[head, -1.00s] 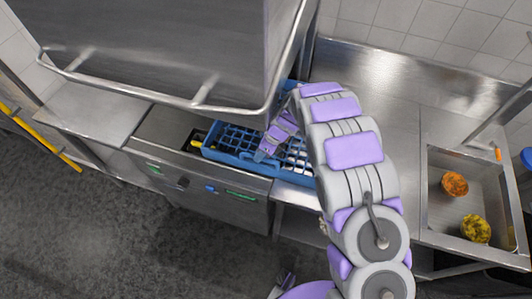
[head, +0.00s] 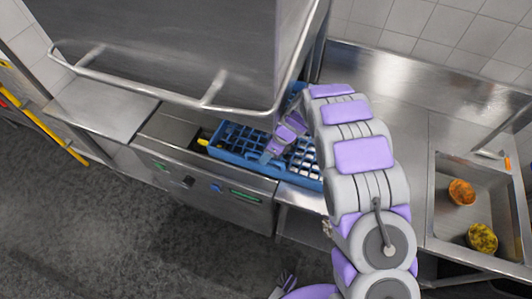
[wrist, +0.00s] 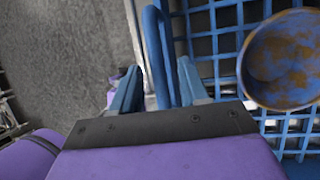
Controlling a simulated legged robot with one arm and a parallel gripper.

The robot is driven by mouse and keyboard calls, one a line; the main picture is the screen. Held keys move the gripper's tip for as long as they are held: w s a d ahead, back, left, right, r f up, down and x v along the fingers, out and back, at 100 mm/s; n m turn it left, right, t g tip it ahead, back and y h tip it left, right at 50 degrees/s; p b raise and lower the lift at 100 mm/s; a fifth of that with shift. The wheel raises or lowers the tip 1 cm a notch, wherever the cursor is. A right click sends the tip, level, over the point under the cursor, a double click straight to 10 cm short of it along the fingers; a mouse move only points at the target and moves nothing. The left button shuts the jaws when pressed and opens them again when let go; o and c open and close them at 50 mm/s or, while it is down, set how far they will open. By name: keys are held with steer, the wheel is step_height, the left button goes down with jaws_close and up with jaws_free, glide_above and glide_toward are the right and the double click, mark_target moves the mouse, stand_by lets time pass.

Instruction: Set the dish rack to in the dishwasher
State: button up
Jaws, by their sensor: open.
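The blue dish rack (head: 232,143) lies partly on the dishwasher bed, under the raised hood (head: 160,45). Its right end reaches over the counter at the right. A dark gap shows between its left end and the left side of the bed. My gripper (head: 268,156) is at the rack's front edge. In the wrist view, my open gripper (wrist: 158,84) has one finger on each side of the rack's blue rim (wrist: 154,45). A brown and blue stained bowl (wrist: 285,58) sits in the rack beside the right finger. My arm hides part of the rack's right end.
The dishwasher front (head: 205,185) faces the dark floor (head: 100,220). The hood's handle bar (head: 150,97) hangs above the rack. A metal counter (head: 100,108) on the left is clear. A sink (head: 445,210) on the right holds an orange item (head: 461,192) and a yellow item (head: 481,238).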

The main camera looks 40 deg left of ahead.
steer(key=v, duration=1.1)
steer(key=shift+w+r, duration=0.2)
